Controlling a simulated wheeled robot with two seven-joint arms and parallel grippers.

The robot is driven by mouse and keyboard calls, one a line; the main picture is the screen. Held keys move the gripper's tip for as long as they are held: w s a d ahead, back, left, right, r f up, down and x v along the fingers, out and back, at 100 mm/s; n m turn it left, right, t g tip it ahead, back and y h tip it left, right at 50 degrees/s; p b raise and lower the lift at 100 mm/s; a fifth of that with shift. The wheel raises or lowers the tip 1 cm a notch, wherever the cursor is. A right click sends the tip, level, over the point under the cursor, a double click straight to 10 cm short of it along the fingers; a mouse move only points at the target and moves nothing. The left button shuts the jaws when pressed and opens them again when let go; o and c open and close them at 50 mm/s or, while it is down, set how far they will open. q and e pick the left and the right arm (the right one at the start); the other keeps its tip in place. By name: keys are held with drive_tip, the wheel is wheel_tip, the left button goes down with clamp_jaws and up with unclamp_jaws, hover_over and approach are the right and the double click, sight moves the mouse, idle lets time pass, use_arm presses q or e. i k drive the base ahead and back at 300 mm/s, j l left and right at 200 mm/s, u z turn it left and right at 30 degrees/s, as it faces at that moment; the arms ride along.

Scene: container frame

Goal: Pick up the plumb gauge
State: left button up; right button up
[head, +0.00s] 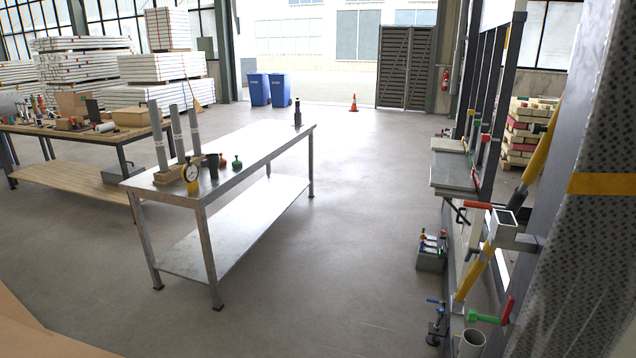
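A round dial gauge with a yellow rim and white face (191,174) stands near the front left end of the steel table (240,150). It looks like the plumb gauge, but I cannot be sure from here. Right behind it are a wooden block (172,176) with several upright grey tubes (177,130), a dark cup-like piece (212,166) and a small green round-bodied item (238,163). A dark upright tool (297,113) stands alone at the table's far end. Neither of my grippers is in view.
A wooden workbench (70,165) with tools and boxes stands at the left. A dark frame with clamps and a shelf (455,172) lines the right. An orange cone (353,103) and blue bins (269,89) are far back. The floor (350,220) between table and frame is clear.

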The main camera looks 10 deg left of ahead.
sight(189, 171)
drive_tip(key=i+u, duration=0.4)
drive_tip(key=i, duration=0.3)
drive_tip(key=i+l+u, duration=0.2)
drive_tip(key=i+u, duration=0.15)
drive_tip(key=i, duration=0.35)
drive_tip(key=i+j+u, duration=0.2)
drive_tip(key=i+u, duration=0.15)
drive_tip(key=i, duration=0.45)
drive_tip(key=i+u, duration=0.3)
drive_tip(key=i, duration=0.5)
drive_tip(key=i+l+u, duration=0.35)
drive_tip(key=i, duration=0.45)
drive_tip(key=i+u, duration=0.1)
drive_tip(key=i, duration=0.5)
